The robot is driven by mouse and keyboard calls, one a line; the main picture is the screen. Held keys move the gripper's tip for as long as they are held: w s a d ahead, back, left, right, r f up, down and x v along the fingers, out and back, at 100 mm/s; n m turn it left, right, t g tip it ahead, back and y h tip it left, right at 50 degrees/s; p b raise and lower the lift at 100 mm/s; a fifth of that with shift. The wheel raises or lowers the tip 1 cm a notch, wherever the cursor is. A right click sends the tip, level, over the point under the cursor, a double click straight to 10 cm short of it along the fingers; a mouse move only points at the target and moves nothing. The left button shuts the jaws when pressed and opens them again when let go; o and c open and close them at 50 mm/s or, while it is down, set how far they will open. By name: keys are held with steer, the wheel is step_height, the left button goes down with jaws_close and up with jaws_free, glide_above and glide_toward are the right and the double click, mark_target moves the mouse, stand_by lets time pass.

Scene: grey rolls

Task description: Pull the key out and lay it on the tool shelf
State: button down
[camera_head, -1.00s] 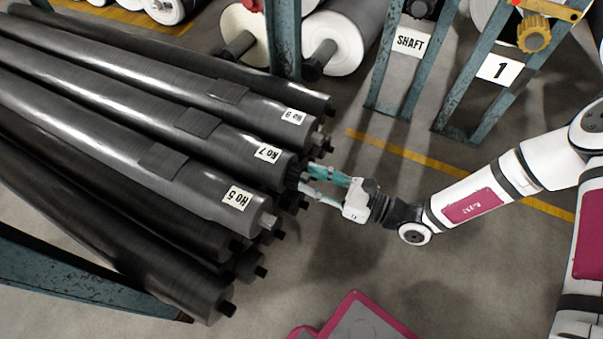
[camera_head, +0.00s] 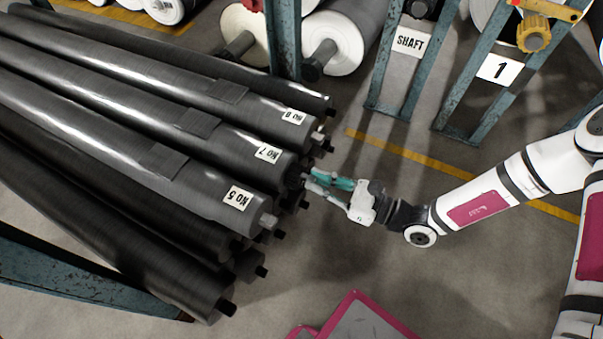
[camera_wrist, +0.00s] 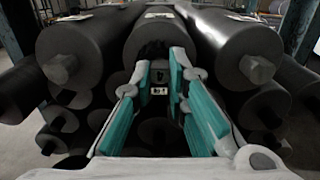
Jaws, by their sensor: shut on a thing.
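My gripper (camera_head: 311,181) is at the end of the roll labelled No 7 (camera_head: 240,140). It also shows in the wrist view (camera_wrist: 160,78), where its teal-padded fingers are closed in on a small dark piece, apparently the key (camera_wrist: 158,74). The fingers hide most of it, and the dark roll end is right behind it. I cannot tell whether the key is still seated in the roll end or just clear of it. I cannot make out a tool shelf in either view.
The roll labelled No 5 (camera_head: 200,190) and another labelled roll (camera_head: 255,112) lie on either side, over a stack of dark rolls with protruding shaft ends. Blue steel uprights with a SHAFT sign (camera_head: 409,41) stand behind.

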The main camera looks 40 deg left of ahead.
mark_target(314, 181)
steer(key=shift+v, duration=2.05)
